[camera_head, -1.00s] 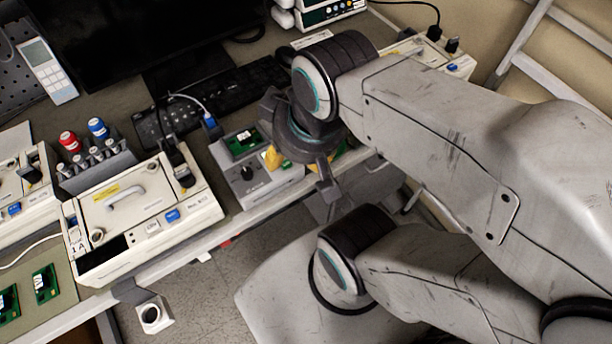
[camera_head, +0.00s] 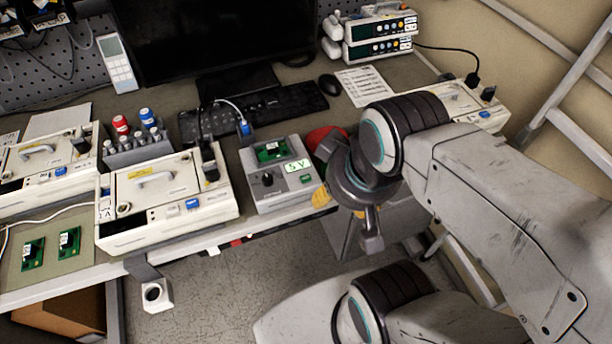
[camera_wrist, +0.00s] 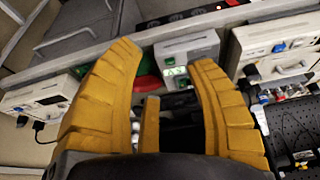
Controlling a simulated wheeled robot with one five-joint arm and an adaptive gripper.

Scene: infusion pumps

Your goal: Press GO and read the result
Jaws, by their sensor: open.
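The grey tester box (camera_head: 262,197) stands at the bench's front edge, with a green circuit board (camera_head: 271,151) on top and a black knob (camera_head: 267,179) on its front. Its lit pale green display (camera_head: 298,166) shows small characters that look like "5 V". A green button (camera_head: 306,179) sits below the display. The tester also shows in the wrist view (camera_wrist: 184,50), beyond my fingertips. My gripper (camera_wrist: 163,57) is open with nothing between its yellow fingers. In the head view it is right of the tester, mostly hidden behind my wrist; a yellow finger shows.
Pumps stand left of the tester (camera_head: 165,196) and at the far right (camera_head: 468,100). A rack of red- and blue-capped vials (camera_head: 137,150) and a keyboard (camera_head: 290,101) lie behind. A red rounded thing (camera_head: 325,134) is partly hidden by my wrist. Loose green boards (camera_head: 69,243) lie left.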

